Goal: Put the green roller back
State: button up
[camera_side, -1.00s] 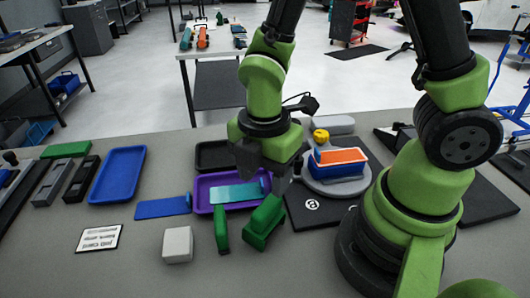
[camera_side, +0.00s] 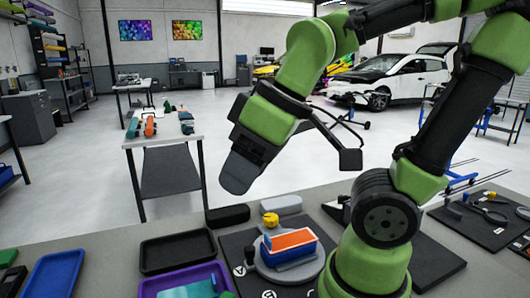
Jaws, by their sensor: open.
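My gripper (camera_side: 238,172) is raised above the back edge of the table, its dark fingers pointing down and to the left. I see the fingers nearly side-on, and nothing shows held in them. The green roller is not clearly in view; the near part of the table, where green pieces lay earlier, falls below the picture. The purple tray (camera_side: 150,282) is cut off by the bottom edge, with a teal piece (camera_side: 190,290) lying in it.
A black tray (camera_side: 178,250) lies behind the purple one, and a blue tray (camera_side: 52,274) is to the left. A blue and orange block (camera_side: 290,243) sits on a round grey stand, with a yellow piece (camera_side: 270,219) behind it. A green block (camera_side: 8,257) is at the left edge.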

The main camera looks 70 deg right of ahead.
jog(key=m, duration=0.1)
jog(key=s+r+m+t, duration=0.1)
jog(key=m, duration=0.1)
jog(key=s+r+m+t, duration=0.1)
jog(key=m, duration=0.1)
jog(key=shift+s+d+r, duration=0.15)
jog(key=shift+s+d, duration=0.1)
jog(key=shift+d, duration=0.05)
dwell(0.8)
